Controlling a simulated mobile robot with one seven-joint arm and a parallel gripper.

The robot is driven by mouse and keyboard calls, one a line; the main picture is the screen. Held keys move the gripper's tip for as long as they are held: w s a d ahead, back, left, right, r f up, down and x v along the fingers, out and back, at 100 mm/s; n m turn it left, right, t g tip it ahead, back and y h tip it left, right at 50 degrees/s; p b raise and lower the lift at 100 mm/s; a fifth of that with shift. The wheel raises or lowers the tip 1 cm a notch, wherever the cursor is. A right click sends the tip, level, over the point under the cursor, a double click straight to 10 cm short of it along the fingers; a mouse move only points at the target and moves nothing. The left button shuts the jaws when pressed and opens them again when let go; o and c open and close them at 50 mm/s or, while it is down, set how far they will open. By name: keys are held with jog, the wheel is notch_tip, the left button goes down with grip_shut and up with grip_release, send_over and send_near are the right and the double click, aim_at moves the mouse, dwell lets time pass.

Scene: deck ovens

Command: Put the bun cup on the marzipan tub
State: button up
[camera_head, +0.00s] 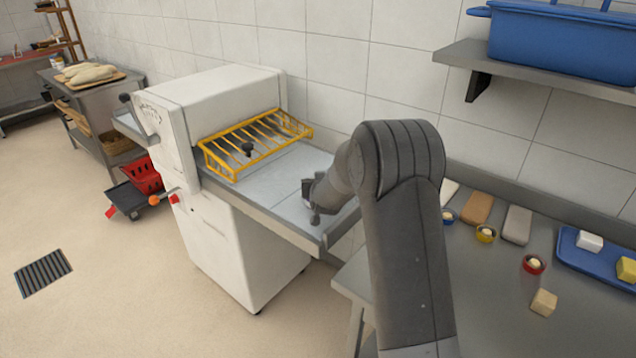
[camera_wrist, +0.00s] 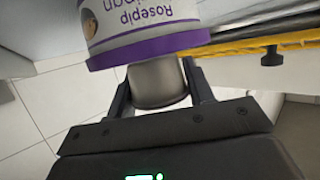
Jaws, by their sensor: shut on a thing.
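The marzipan tub (camera_wrist: 150,30) shows in the wrist view with its label upside down, a white side and a purple rim. The words "Rosepip" and part of "marzipan" can be read. My gripper (camera_wrist: 158,80) is shut on a small grey-brown, smooth round thing, which I take for the bun cup (camera_wrist: 160,88). The cup is at the tub's purple-rimmed end; I cannot tell whether they touch. In the head view my gripper (camera_head: 312,198) is over the sheeter's grey bed, partly hidden by my arm. The tub and the cup cannot be made out there.
The white sheeter (camera_head: 220,250) has a yellow wire guard (camera_head: 250,145) beside my gripper. On the right, a grey counter (camera_head: 480,300) holds blocks, small coloured bowls and a blue tray (camera_head: 580,258). A wall shelf (camera_head: 540,75) bears a blue crate (camera_head: 560,45).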

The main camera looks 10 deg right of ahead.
jog(key=o, duration=1.1)
jog(key=shift+f, duration=0.15)
jog(key=shift+s+r, duration=0.1)
jog(key=shift+r, duration=0.15)
jog(key=s+r+g, duration=0.1)
jog(key=s+r, duration=0.5)
jog(key=s, duration=0.4)
jog(key=s+r+g, duration=0.1)
jog(key=s+r, duration=0.5)
jog(key=s, duration=0.4)
jog(key=s+d+r+g, duration=0.1)
jog(key=s+g, duration=0.1)
jog(key=s, duration=0.8)
jog(key=s+d+r+g, duration=0.1)
jog(key=s+d+g, duration=0.1)
jog(key=s, duration=0.8)
jog(key=s+d+r+g, duration=0.2)
jog(key=s, duration=0.9)
jog(key=shift+d+r, duration=0.1)
jog(key=shift+d, duration=0.1)
